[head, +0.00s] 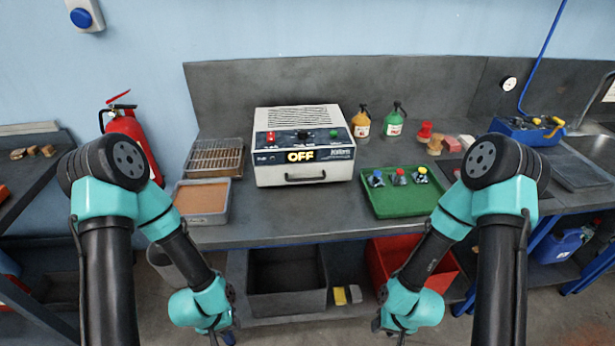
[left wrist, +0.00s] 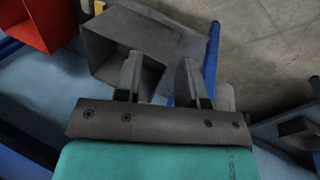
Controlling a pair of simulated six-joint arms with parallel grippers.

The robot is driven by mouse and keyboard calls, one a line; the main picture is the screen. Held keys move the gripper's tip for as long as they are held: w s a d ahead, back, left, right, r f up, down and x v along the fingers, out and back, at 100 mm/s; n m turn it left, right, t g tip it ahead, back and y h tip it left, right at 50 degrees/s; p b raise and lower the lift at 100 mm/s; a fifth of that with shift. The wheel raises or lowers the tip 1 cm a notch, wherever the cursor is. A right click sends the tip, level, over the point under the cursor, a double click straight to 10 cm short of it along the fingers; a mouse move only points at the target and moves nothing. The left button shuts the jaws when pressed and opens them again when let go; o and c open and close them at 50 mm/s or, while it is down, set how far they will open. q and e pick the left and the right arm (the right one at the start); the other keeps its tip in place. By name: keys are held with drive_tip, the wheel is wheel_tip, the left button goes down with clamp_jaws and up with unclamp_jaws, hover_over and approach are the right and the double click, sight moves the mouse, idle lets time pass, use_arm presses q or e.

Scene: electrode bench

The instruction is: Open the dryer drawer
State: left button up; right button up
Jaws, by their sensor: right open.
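The dryer (head: 303,140) is a white box with a dark control panel and a lit OFF display, standing at the back of the bench. Its drawer (head: 272,176) is at the lower front, shut, with a dark bar handle (head: 305,179). My left gripper (left wrist: 160,82) shows in the left wrist view with its two fingers apart and nothing between them. In the head view it is low in front of the bench, mostly cut off by the lower edge. My right gripper (head: 390,332) is also low in front of the bench, partly hidden by its own arm, open and far from the dryer.
A wire rack (head: 215,156) and a brown-filled tray (head: 201,219) lie left of the dryer. A green tray (head: 400,207) with several small coloured items is to its right, bottles (head: 361,124) behind. The bench directly before the dryer is clear. Bins (head: 285,303) sit below.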

sight(308, 180)
use_arm(q)
drive_tip(key=w+d+r+n+t+y, duration=0.1)
drive_tip(key=w+d+r+n+t, duration=0.3)
drive_tip(key=d+r, duration=0.4)
drive_tip(key=w+d+r+n+t+y, duration=0.2)
drive_tip(key=w+d+r+n+t, duration=0.3)
drive_tip(key=r, duration=0.7)
drive_tip(key=w+d+r+n+t+y, duration=0.2)
drive_tip(key=w+d+r+n+t, duration=0.3)
drive_tip(key=d+r, duration=0.5)
drive_tip(key=w+d+n, duration=0.1)
drive_tip(key=w+n, duration=0.1)
drive_tip(key=w, duration=0.1)
drive_tip(key=shift+d+n, duration=0.3)
drive_tip(key=x, duration=1.7)
drive_tip(key=shift+w+a+r, duration=0.1)
drive_tip(key=shift+w+r, duration=0.1)
drive_tip(key=shift+w, duration=0.1)
drive_tip(key=shift+c, duration=0.3)
